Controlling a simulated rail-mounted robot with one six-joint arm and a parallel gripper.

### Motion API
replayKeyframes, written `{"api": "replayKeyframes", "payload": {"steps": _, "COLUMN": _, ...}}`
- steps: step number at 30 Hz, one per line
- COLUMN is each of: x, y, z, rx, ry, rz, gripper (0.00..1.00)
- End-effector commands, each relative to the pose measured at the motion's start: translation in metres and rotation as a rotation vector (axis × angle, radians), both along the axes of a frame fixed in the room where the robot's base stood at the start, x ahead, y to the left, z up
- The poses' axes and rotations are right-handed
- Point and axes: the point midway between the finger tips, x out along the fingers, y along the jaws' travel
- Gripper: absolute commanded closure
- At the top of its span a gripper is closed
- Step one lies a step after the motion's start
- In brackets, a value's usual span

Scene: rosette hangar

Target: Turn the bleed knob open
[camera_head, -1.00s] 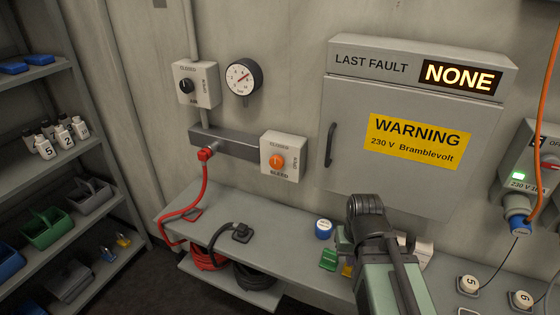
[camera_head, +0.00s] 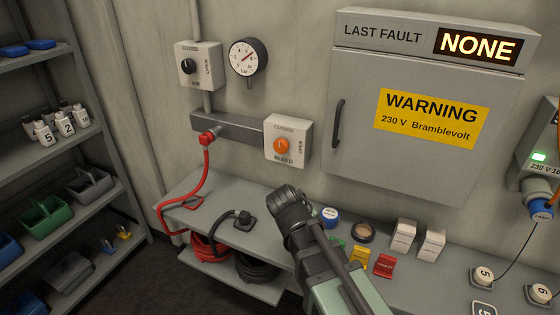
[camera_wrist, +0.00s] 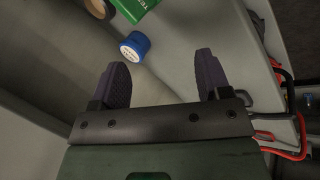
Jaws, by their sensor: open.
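The bleed knob (camera_head: 281,146) is a round orange knob on a pale wall box (camera_head: 303,134) marked CLOSED, OPEN and BLEED. It sits at the right end of a grey manifold bar. My gripper (camera_wrist: 162,75) is open in the wrist view, with two dark fingers apart and nothing between them. In the head view my arm's dark end stands over the bench, below and slightly right of the bleed box, apart from it. The fingertips are hidden there. The wrist view does not show the knob.
A grey bench (camera_head: 213,190) runs below. A blue-lidded tub (camera_head: 330,216), also in the wrist view (camera_wrist: 135,46), stands near my arm with several small items. Another box with a black knob (camera_head: 187,66) and a gauge (camera_head: 248,58) are above. A red hose (camera_head: 207,165) hangs left.

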Motion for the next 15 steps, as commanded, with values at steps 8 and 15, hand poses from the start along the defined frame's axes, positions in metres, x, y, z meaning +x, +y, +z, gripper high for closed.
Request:
{"api": "replayKeyframes", "payload": {"steps": 8, "x": 0.108, "y": 0.114, "z": 0.080, "rx": -0.866, "ry": -0.413, "rz": 0.663, "gripper": 0.22}}
{"api": "replayKeyframes", "payload": {"steps": 15, "x": 0.123, "y": 0.128, "z": 0.119, "rx": -1.188, "ry": -0.428, "rz": 0.841, "gripper": 0.22}}
